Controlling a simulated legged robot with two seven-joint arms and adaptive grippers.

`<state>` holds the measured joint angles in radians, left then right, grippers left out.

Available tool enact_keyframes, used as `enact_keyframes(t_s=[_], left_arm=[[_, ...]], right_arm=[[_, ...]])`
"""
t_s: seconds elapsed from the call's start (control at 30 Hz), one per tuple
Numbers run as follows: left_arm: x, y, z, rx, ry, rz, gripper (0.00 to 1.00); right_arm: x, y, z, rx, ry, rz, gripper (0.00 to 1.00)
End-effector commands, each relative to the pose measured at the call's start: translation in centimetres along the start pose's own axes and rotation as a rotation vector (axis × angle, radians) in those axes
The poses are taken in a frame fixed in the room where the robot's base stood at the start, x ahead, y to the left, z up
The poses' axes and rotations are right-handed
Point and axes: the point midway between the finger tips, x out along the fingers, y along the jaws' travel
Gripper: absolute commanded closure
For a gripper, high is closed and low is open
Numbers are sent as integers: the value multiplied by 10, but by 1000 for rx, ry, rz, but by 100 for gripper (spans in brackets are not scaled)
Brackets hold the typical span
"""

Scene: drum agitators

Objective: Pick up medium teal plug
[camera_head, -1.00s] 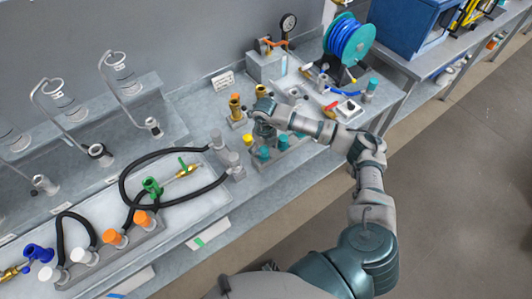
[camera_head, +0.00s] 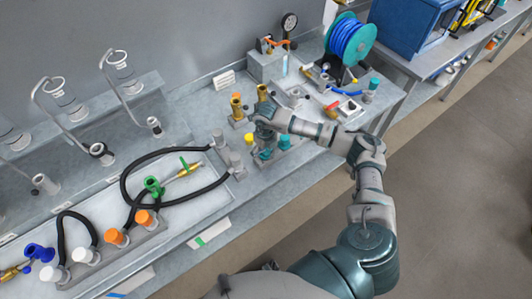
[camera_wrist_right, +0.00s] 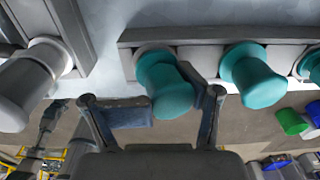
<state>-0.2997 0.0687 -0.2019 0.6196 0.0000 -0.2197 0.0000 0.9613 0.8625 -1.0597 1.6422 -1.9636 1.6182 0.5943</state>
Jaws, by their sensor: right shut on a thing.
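Several teal plugs stand in a grey rack on the bench. In the right wrist view, one teal plug (camera_wrist_right: 168,85) is between the fingers of my right gripper (camera_wrist_right: 176,108), which is shut on it. The plug still appears seated at the rack. A second teal plug (camera_wrist_right: 252,78) stands just to its right, with another cut off at the right edge. In the head view, my right gripper (camera_head: 264,138) is low over the rack and hides part of the plugs; a teal plug (camera_head: 284,142) shows beside it. My left gripper is not in view.
A grey plug (camera_wrist_right: 28,85) stands left of the held one in the wrist view. Brass fittings (camera_head: 236,105) stand behind the gripper. A black hose (camera_head: 190,200) lies in the tray to the left. A blue hose reel (camera_head: 349,42) stands at the back right.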

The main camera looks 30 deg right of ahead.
Motion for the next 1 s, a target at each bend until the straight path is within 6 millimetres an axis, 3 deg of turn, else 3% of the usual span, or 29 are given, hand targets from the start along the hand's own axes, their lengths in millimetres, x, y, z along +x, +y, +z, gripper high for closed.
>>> enact_keyframes(t_s=[0.1, 0.27, 0.5, 0.93, 1.0], left_arm=[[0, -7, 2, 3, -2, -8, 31], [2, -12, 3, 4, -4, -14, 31], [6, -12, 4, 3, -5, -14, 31], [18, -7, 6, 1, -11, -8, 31], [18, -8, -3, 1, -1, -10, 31]], right_arm=[[-1, 4, 1, -6, -3, 9, 100], [-8, 3, 1, -8, -6, 13, 100], [-36, 2, -1, -8, -6, 12, 100], [-44, 88, -69, -11, -4, 12, 100], [-46, 100, -78, -10, -4, 11, 100]])
